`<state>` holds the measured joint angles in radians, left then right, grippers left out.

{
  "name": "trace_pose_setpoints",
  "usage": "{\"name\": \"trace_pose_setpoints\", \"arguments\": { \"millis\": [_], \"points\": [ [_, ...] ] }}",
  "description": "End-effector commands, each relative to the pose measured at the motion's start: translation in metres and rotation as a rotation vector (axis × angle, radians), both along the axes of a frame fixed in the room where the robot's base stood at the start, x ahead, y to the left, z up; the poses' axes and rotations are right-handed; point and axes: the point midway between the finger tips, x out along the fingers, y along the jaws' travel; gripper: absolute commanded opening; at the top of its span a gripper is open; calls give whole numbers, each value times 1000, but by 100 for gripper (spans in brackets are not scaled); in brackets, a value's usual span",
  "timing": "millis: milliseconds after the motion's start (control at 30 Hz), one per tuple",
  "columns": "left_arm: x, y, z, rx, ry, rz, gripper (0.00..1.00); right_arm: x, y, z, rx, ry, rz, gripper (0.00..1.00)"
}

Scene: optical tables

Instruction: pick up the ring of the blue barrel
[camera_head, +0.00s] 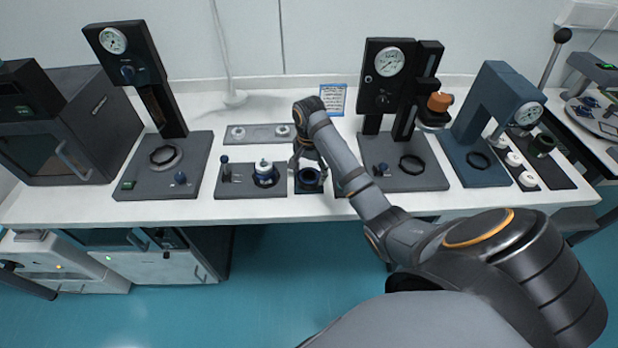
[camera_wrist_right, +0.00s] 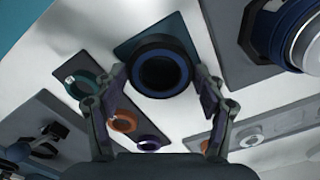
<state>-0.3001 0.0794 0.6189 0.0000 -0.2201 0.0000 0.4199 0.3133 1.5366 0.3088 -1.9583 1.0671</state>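A dark ring with a blue inner band (camera_head: 309,179) sits on a small dark blue mat (camera_head: 309,191) near the front edge of the white table. It also shows in the right wrist view (camera_wrist_right: 162,66), lying flat on the mat between the fingers. My right gripper (camera_head: 306,158) is just behind and above it. In the wrist view my right gripper (camera_wrist_right: 158,88) is open, with a finger on each side of the ring and no clear grip. My left gripper is out of view.
In the wrist view a teal ring (camera_wrist_right: 82,86), an orange ring (camera_wrist_right: 122,121) and a purple ring (camera_wrist_right: 150,142) lie nearby. Gauge presses stand left (camera_head: 150,80) and right (camera_head: 375,85). A small sign (camera_head: 333,98) stands behind.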

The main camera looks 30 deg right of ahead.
Motion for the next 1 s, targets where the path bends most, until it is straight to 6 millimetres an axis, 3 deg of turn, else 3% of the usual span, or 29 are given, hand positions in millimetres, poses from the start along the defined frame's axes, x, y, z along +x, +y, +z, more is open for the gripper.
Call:
{"name": "trace_pose_setpoints", "arguments": {
  "millis": [33,167,467,667,1000],
  "points": [
    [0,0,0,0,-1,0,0,0,0,0,0,0,0,58],
    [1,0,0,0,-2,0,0,0,0,0,0,0,0,42],
    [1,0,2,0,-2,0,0,0,0,4,0,-1,0,41],
    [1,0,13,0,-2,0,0,1,0,32,0,-4,0,41],
    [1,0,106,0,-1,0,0,-42,24,103,1,2,2,41]
  ]
}}
